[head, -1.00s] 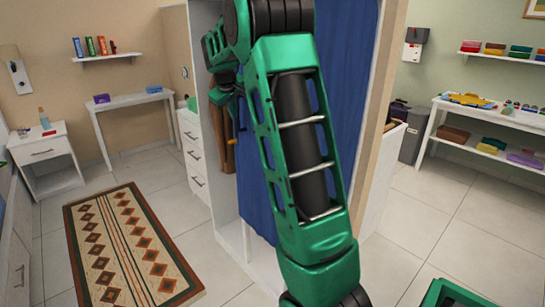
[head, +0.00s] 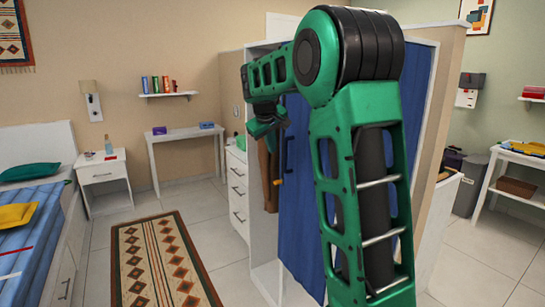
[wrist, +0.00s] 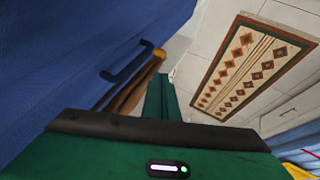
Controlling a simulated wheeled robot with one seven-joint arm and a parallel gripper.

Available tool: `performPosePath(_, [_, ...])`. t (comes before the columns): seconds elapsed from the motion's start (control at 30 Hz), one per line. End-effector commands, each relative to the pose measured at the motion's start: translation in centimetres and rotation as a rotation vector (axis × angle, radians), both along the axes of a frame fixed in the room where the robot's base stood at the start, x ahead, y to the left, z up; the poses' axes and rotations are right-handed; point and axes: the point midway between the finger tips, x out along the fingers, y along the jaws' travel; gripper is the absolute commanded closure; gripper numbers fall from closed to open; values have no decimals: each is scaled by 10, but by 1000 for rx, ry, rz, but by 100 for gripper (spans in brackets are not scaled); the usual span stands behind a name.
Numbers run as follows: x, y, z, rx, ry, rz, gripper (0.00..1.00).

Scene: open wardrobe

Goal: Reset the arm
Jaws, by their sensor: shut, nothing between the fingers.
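My green arm stands in front of the wardrobe in the head view. My gripper (head: 264,128) points downward at its far end, beside the left edge of the blue wardrobe door (head: 300,215). In the wrist view, my gripper (wrist: 160,98) is shut and empty, its green fingers together. The blue door (wrist: 70,60) fills the left of that view, with a dark blue handle (wrist: 128,62). The gripper is apart from the handle. A brown item (head: 268,180) with an orange end shows next to the door; I cannot tell what it is. My arm hides much of the door.
A patterned rug (head: 160,262) lies on the tiled floor at left. The right has a shelf unit (head: 510,155) and a grey bin (head: 468,185).

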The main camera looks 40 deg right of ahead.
Motion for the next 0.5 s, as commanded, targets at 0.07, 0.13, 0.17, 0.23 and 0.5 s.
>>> performPosePath(0.07, [-5,6,12,0,-3,0,100])
performPosePath(0.13, [-9,9,18,0,-2,1,100])
performPosePath(0.17, [-10,10,20,-1,-1,0,100])
performPosePath(0.23, [-12,13,24,0,-1,0,100])
performPosePath(0.5, [-15,15,28,1,1,0,100])
